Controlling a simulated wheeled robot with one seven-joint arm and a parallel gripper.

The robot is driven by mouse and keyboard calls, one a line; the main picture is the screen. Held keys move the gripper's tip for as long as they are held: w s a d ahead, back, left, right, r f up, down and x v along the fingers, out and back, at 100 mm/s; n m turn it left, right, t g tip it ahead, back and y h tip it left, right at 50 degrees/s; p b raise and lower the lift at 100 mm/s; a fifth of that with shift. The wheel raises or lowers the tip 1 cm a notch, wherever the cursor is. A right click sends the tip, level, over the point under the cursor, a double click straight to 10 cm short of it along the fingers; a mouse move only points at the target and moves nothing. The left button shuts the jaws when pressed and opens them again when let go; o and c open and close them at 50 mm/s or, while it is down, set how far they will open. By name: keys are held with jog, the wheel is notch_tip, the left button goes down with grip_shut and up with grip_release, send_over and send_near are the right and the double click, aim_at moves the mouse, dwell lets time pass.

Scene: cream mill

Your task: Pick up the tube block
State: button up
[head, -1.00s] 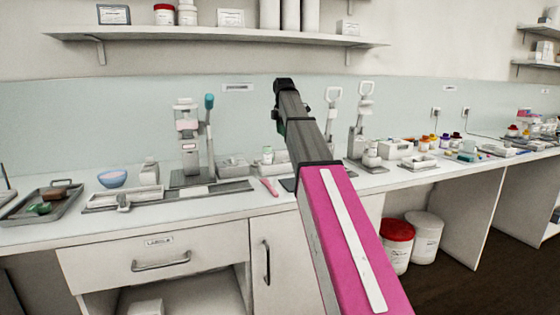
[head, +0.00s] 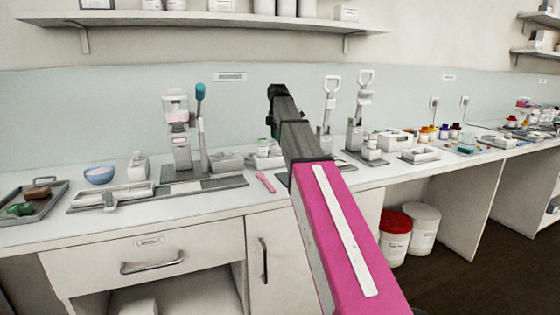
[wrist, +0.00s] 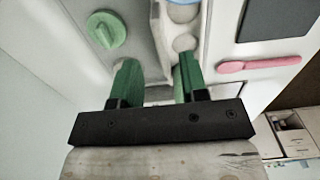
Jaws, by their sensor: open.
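In the wrist view, a pale block with round wells (wrist: 183,43), which looks like the tube block, lies just beyond and partly between my fingers. In the head view a pale block (head: 270,161) stands on the bench behind the pink spatula, partly hidden by my arm. My gripper (wrist: 157,75) has two green fingers, apart with nothing clearly held between them. The fingers are close to the block; I cannot tell whether they touch it. In the head view my gripper is mostly hidden behind my arm.
The pink spatula (wrist: 258,64) and a dark pad (wrist: 276,20) lie to the right in the wrist view. A round green cap (wrist: 105,29) is near the left finger. A press (head: 180,135) stands left on the bench; lever stands (head: 357,120) stand right.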

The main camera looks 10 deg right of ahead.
aim_at(278, 145)
notch_tip(278, 145, down, 4)
jog(key=shift+s+d+f, duration=0.1)
grip_shut()
dwell(1.5)
